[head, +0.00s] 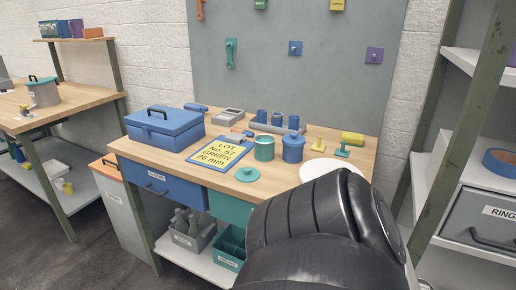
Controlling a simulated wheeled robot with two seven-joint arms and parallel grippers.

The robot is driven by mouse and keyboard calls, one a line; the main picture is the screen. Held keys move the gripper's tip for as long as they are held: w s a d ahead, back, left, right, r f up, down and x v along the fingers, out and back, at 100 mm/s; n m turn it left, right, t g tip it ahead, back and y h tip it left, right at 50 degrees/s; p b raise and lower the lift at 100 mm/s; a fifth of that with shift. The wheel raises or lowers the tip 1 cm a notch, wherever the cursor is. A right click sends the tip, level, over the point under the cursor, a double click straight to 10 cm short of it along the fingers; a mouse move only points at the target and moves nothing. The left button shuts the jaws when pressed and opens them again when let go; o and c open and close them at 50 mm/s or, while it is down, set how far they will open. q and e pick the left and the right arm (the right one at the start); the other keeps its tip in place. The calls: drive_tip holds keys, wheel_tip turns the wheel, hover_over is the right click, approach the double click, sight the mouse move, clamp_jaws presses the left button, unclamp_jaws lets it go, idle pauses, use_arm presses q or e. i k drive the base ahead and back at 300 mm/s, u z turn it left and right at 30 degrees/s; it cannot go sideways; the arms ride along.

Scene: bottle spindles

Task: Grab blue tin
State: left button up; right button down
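The blue tin (292,149) stands upright on the wooden workbench (290,185), with a blue lid and knob on top. A teal tin (264,149) stands close to its left, and a teal lid (247,174) lies on the bench in front. Neither of my grippers shows in the head view.
A blue toolbox (165,128), a lot sign (218,152), a tray with blue cylinders (276,124), stamps (319,144) and a white disc (325,167) are on the bench. A large black padded shape hides the front right. Shelving (475,63) stands right.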

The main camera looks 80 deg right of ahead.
sight(291, 156)
drive_tip(key=z, duration=2)
